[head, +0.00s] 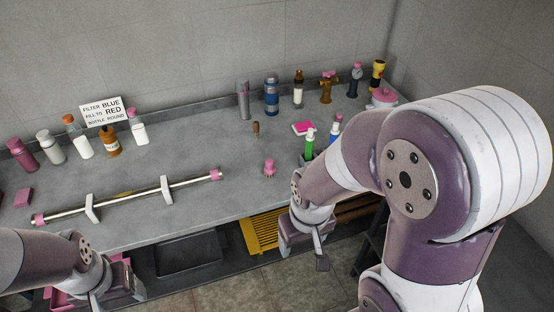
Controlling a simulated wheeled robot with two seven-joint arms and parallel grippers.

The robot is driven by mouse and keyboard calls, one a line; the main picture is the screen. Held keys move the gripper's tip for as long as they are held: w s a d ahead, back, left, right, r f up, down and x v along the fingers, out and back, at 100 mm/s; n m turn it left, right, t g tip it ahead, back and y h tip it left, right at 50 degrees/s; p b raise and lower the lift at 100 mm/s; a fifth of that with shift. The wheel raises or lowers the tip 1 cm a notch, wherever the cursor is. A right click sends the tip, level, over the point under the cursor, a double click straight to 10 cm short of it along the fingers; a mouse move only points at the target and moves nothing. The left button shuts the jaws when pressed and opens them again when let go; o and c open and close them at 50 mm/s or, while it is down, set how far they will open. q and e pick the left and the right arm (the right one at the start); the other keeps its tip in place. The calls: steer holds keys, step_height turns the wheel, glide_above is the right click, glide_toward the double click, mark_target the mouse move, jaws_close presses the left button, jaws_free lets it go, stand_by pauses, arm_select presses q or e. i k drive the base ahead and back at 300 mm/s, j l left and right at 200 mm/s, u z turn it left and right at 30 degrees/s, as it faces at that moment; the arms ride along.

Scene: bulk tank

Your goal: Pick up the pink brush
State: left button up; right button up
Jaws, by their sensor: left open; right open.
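A small pink object (269,167) with a knobbed top stands on the grey counter (220,205), right of the middle; it looks like the pink brush, but its bristles are too small to make out. My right gripper (304,250) is below and to the right of it in the head view, in front of the counter edge. It points down, is open and holds nothing visible. My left gripper (112,300) is at the bottom left, in front of the counter. It is open, with its fingertips partly cut off by the picture edge.
A metal rod (145,193) with pink ends rests on two white stands. A pink-topped block (302,128) and a green bottle (309,144) stand near my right arm. A yellow crate (262,232) is below.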

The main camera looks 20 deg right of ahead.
mark_target(269, 169)
steer(key=i+l+u, duration=0.4)
steer(key=l, duration=0.2)
steer(key=i+l+u, duration=0.1)
steer(key=l+u, duration=0.15)
steer(key=i+l+u, duration=0.2)
steer(key=l, duration=0.25)
steer(key=l+u, duration=0.2)
steer(key=l, duration=0.15)
